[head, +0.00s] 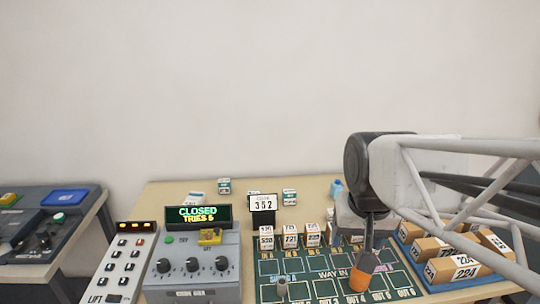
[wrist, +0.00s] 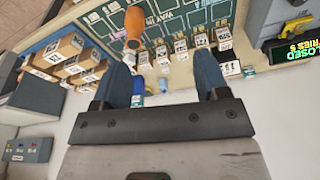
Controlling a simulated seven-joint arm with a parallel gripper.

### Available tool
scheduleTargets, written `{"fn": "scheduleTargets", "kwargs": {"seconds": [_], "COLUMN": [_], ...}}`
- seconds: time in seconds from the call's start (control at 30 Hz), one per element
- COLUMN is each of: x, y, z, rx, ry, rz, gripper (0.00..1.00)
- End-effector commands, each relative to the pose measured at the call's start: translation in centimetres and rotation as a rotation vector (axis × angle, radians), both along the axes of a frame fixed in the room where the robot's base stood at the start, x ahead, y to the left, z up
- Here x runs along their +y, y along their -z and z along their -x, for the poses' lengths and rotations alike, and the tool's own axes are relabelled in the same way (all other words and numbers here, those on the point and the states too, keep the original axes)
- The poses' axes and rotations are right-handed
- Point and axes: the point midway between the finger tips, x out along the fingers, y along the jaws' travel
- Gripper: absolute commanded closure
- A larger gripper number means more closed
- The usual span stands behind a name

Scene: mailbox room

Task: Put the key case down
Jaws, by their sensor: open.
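My gripper (wrist: 162,78) is open, with its two blue-grey fingers well apart and nothing held between them. In the head view my gripper (head: 368,238) hangs over the right part of the green marked mat (head: 325,290). An orange rounded piece (head: 359,281) is on the mat just below my gripper in that view. It also shows beyond the fingers in the wrist view (wrist: 134,24), apart from them. I cannot tell for sure which thing is the key case. A small blue item (head: 337,187) stands at the back of the table, partly beside my arm.
Numbered boxes (head: 290,240) line the mat's back edge. A blue tray (head: 440,284) of cartons is at right. The back left tabletop is mostly clear.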

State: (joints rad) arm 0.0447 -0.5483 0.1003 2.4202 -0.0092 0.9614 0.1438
Motion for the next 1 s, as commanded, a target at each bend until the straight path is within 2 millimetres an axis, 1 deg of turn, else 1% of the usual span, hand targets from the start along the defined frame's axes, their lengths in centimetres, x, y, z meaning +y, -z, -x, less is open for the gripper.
{"fn": "scheduleTargets", "kwargs": {"seconds": [0.03,0.1,0.2,0.3,0.43,1.0], "x": [0.4,0.7,1.1,1.2,1.3,1.3], "y": [0.5,1.2,1.9,2.4,2.7,2.6], "z": [1.4,2.8,4.3,5.2,5.6,5.6], "rx": [-0.006,-0.011,-0.018,-0.022,-0.022,-0.022], "ry": [-0.033,-0.075,-0.121,-0.149,-0.162,-0.161], "rz": [0.006,0.013,0.022,0.028,0.029,0.029], "gripper": [0.32,0.32,0.32,0.32,0.32,0.32]}}
